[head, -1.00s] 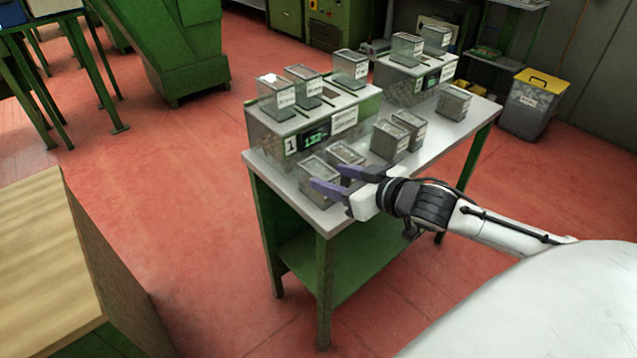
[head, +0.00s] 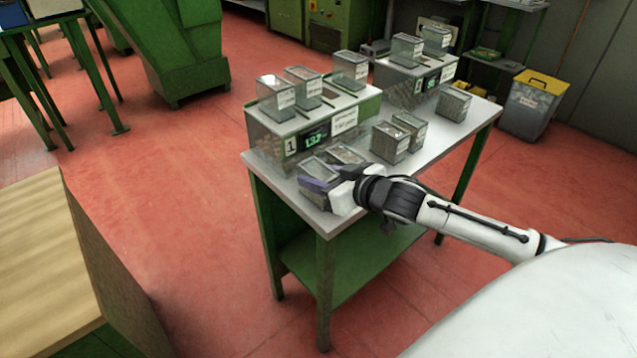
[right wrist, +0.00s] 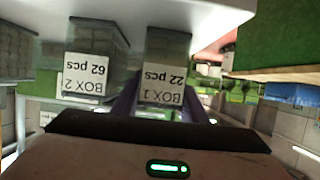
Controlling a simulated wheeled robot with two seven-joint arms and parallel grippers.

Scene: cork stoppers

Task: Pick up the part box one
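Part box one (head: 318,170) is a small clear box at the front left corner of the metal table. In the right wrist view, which is upside down, its label (right wrist: 164,83) reads "BOX 1, 22 pcs". My right gripper (head: 320,187) is at this box, low over the table. In the right wrist view its purple fingers (right wrist: 163,110) lie one on each side of the box, spread around it. I cannot tell if they touch its walls. The box stands upright on the table. My left gripper is not in view.
Box two (right wrist: 88,75), labelled "62 pcs", stands close beside box one. More small boxes (head: 389,142) stand farther along the table (head: 330,217). A counting unit marked 1 (head: 315,128) with boxes on top stands behind. A wooden-topped surface (head: 45,250) is at left.

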